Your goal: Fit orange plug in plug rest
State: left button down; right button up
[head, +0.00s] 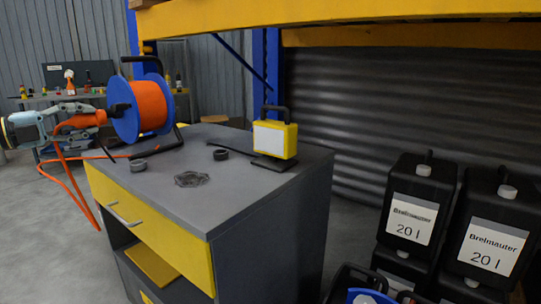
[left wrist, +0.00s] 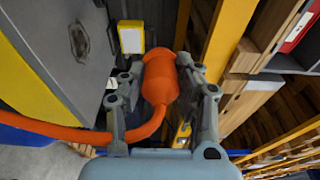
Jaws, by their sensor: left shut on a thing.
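The orange plug (head: 90,120) is held sideways by my left gripper (head: 72,120) at the left, its front end pointing right toward the blue cable reel (head: 128,120). In the left wrist view the plug (left wrist: 160,80) lies between the two grey fingers (left wrist: 163,95), which are shut on it. Its orange cable (left wrist: 60,133) trails off, and in the head view it hangs down in a loop beside the cabinet. A black part (head: 119,107) on the reel's side faces the plug; I cannot tell if it is the plug rest or touches the plug. My right gripper is not in view.
The reel stands on a grey cabinet (head: 250,185) with yellow drawers. Black canisters (head: 416,185) stand at the right. A cluttered bench (head: 45,100) is behind.

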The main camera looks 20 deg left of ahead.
pick_arm(q)
jog(key=s+d+f+m+g+h, duration=0.2)
jog(key=d+f, duration=0.2)
jog(key=d, duration=0.6)
jog(key=s+d+f+m+g+h, duration=0.1)
jog(key=d+f+h, duration=0.15)
jog(key=d, duration=0.75)
jog(key=s+d+r+m+g+h, duration=0.1)
jog(key=s+d+r, duration=0.1)
jog(key=d, duration=0.7)
jog(key=s+d+r+m+g, duration=0.1)
jog(key=s+d, duration=0.3)
jog(key=d, duration=0.5)
jog(key=shift+s+d+r+h, duration=0.25)
jog(key=shift+d+r+h, duration=0.1)
jog(key=shift+r, duration=0.5)
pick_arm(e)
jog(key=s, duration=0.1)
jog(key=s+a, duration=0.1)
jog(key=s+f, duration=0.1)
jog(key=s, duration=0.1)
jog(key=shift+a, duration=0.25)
